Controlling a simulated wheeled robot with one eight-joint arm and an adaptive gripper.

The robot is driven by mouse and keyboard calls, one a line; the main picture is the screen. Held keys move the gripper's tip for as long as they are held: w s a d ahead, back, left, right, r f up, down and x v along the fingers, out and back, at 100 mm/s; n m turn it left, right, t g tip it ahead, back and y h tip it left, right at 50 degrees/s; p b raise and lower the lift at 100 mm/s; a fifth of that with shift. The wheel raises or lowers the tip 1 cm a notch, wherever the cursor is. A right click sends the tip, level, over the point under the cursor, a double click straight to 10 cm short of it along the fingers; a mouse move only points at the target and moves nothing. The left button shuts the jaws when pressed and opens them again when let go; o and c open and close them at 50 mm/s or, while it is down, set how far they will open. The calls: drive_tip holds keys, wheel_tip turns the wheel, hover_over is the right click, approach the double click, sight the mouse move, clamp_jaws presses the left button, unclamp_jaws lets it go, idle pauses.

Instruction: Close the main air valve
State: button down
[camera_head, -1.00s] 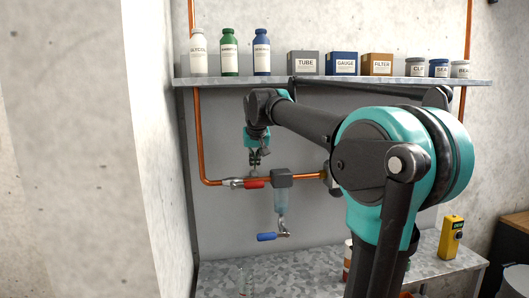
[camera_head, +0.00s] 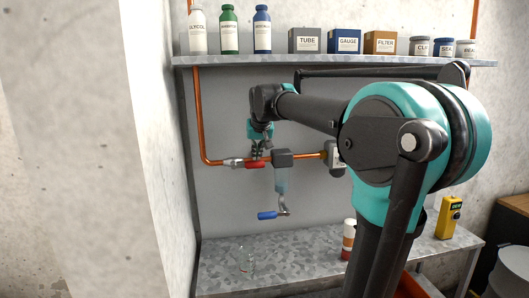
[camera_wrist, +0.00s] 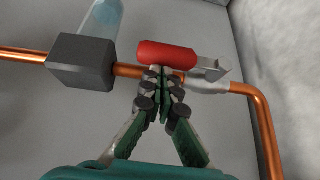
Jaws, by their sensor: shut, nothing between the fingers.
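The red lever handle (camera_head: 255,164) of a silver valve (camera_head: 233,162) lies along the copper pipe on the grey back panel, left of a dark grey block. In the wrist view the red handle (camera_wrist: 166,55) and the valve body (camera_wrist: 212,80) show close up. My gripper (camera_head: 257,153) is just above the handle, pointing down. In the wrist view my gripper (camera_wrist: 161,75) has its fingertips together and empty, right at the handle's edge and over the pipe. I cannot tell whether they touch the handle.
The dark block (camera_head: 282,158) carries a clear bowl (camera_head: 281,181) with a blue-handled lever (camera_head: 268,215) below. A gauge-like fitting (camera_head: 335,157) sits on the pipe to the right. A shelf (camera_head: 400,62) above holds bottles and boxes. A metal bench (camera_head: 215,268) runs below.

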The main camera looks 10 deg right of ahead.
sight(261, 162)
drive_tip(key=shift+d+f+y, duration=0.15)
drive_tip(key=shift+f+y, duration=0.1)
drive_tip(key=shift+y, duration=0.15)
drive_tip(key=shift+d+f+m+y, duration=0.3)
drive_tip(key=shift+f+y, duration=0.2)
drive_tip(key=shift+f, duration=0.05)
drive_tip(key=shift+d+f+m+y, duration=0.2)
drive_tip(key=shift+f+m+y, duration=0.2)
drive_tip(key=shift+f+y, duration=0.65)
drive_tip(key=a+f+m+t+y, duration=0.2)
drive_tip(key=a+f+m+y, duration=0.2)
drive_tip(key=f+y, duration=0.4)
drive_tip(key=shift+a+f+m+t+y, duration=0.3)
drive_tip(key=shift+a+f+t+y, duration=0.15)
drive_tip(key=shift+y, duration=0.4)
drive_tip(key=shift+a, duration=0.15)
